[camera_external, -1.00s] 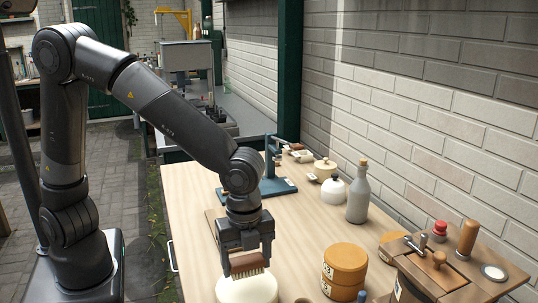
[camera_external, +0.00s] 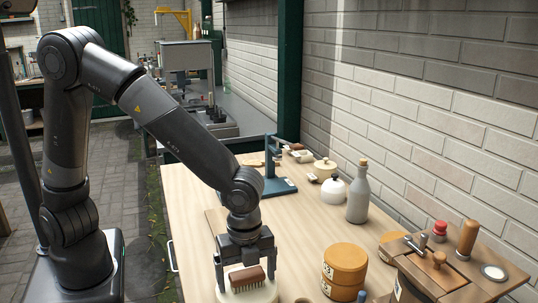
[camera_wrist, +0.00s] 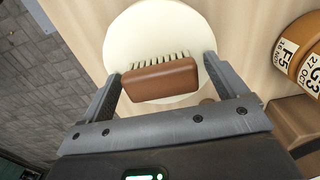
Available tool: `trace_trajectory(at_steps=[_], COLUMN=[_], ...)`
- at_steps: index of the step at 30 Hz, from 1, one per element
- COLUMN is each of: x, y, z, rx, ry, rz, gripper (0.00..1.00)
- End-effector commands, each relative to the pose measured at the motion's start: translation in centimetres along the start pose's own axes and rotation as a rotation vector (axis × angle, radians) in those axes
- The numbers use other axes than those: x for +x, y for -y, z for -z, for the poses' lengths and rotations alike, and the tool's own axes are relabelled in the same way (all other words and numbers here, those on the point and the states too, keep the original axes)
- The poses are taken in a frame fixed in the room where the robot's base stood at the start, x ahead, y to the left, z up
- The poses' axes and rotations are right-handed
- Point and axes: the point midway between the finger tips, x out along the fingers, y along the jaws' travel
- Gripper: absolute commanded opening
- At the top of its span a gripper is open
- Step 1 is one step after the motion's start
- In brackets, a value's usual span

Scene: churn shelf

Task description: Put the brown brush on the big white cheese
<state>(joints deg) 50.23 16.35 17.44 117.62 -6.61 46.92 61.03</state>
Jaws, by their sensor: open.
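The brown brush (camera_external: 247,279) lies on top of the big white cheese (camera_external: 232,295), its pale bristles showing along one side. In the wrist view the brush (camera_wrist: 160,80) rests across the round white cheese (camera_wrist: 160,30), near the edge closest to me. My gripper (camera_external: 246,284) is open, with one finger on each side of the brush. In the wrist view there are small gaps between the fingers of my gripper (camera_wrist: 162,82) and the ends of the brush.
Stacked orange cheeses (camera_external: 345,263) with labels stand to the right of the white cheese. Further back are a grey bottle (camera_external: 358,197), a white round pot (camera_external: 333,192) and a blue stand (camera_external: 277,187). A wooden churn (camera_external: 440,275) stands front right. The table's middle is clear.

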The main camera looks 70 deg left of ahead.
Motion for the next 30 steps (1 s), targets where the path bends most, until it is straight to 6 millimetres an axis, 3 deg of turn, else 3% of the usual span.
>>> trace_trajectory(at_steps=[8,21,27,30], x=[-1.1,-9.9,-12.0,-12.8], y=[0.1,0.1,0.0,0.0], z=[0.1,0.0,-0.1,-1.1], rx=[0.0,-0.001,-0.003,-0.041], ry=[-0.003,-0.002,-0.002,-0.012], rz=[0.002,0.002,0.001,0.007], gripper=[0.9,0.9,0.9,0.9])
